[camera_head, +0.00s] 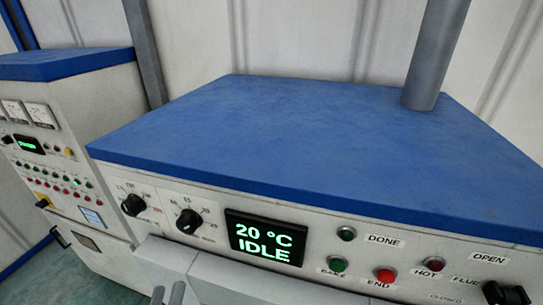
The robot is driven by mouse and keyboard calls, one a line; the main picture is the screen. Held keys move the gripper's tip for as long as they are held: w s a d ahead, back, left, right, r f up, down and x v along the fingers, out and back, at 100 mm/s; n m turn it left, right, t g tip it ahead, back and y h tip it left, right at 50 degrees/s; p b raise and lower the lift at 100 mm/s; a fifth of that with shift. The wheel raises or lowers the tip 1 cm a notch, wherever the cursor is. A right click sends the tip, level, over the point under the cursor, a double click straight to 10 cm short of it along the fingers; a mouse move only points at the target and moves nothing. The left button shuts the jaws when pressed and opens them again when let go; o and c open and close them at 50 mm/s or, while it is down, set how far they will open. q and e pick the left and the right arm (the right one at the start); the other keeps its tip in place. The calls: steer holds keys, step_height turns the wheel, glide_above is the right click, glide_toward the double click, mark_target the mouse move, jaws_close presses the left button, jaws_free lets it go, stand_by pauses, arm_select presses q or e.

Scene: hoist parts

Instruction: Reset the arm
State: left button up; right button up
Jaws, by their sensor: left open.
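My left gripper is hard to make out. Two short grey rods (168,293) at the bottom edge, left of the middle, may be its fingers, with a small gap between them; the rest is cut off by the frame. Nothing shows between the rods. They appear in front of the oven-like machine (310,140), below its control panel. I cannot tell whether they touch it. My right gripper is not in view.
The machine has a bare blue top, a display (265,238) reading "20 °C IDLE", knobs and lamps. A grey pipe (437,55) rises at its back right. A control cabinet (70,145) stands at the left, with green floor (45,278) below.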

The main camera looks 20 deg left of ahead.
arm_select(q)
steer(key=w+a+r+n+t+y, duration=0.1)
steer(key=w+r+n+t+y, duration=0.1)
steer(key=r, duration=1.1)
steer(key=w+r+n+t+y, duration=0.2)
steer(key=r, duration=1.1)
steer(key=d+r+m+t+h, duration=0.3)
steer(key=d+r+m+h, duration=0.3)
steer(key=m+h, duration=0.7)
steer(key=w+r+m, duration=0.1)
steer(key=m, duration=0.4)
steer(key=shift+d+t+h, duration=0.3)
steer(key=shift+d, duration=0.1)
